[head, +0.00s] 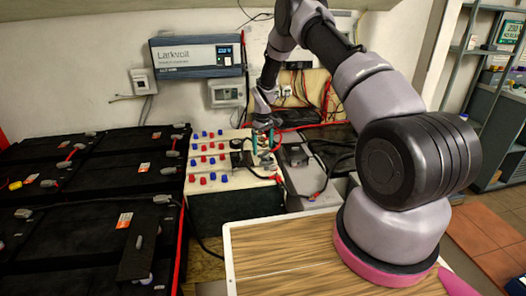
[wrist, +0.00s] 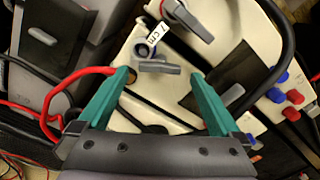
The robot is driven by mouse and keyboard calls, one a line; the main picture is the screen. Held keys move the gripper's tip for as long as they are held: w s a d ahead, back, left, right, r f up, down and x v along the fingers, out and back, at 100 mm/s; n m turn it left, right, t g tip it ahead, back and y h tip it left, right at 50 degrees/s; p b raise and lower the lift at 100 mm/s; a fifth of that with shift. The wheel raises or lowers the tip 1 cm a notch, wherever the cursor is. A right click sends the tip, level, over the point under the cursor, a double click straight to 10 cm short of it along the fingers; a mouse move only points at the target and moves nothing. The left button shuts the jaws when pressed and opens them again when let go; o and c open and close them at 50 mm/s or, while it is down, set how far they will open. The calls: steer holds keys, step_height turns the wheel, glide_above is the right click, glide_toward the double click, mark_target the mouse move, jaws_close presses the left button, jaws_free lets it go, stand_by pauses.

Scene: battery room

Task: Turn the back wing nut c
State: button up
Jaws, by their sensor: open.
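My gripper (head: 263,140) is over the top of the cream-topped battery (head: 208,178), at its back right part. In the wrist view, my gripper (wrist: 160,75) is open, with its two green fingers spread apart. A grey wing nut (wrist: 158,67) lies across the gap near the fingertips, and neither finger appears to touch it. A grey ring-shaped lug (wrist: 143,50) is beside it. A second grey winged piece (wrist: 187,20) sits farther up, beyond a white label (wrist: 158,34). I cannot read a letter c on either. In the head view, the fingers hide the nut.
Red caps (wrist: 291,114) and blue caps (wrist: 277,95) stand on the right in the wrist view. A red cable (wrist: 75,75) runs close to the left finger, and a dark cable (wrist: 283,50) curves at right. Black batteries (head: 130,208) fill the left; a wooden board (head: 285,255) is in front.

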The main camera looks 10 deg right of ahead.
mark_target(263, 153)
steer(key=shift+f, duration=1.2)
steer(key=c, duration=1.3)
steer(key=shift+m, duration=3.1)
steer(key=o, duration=1.3)
step_height(263, 153, up, 11)
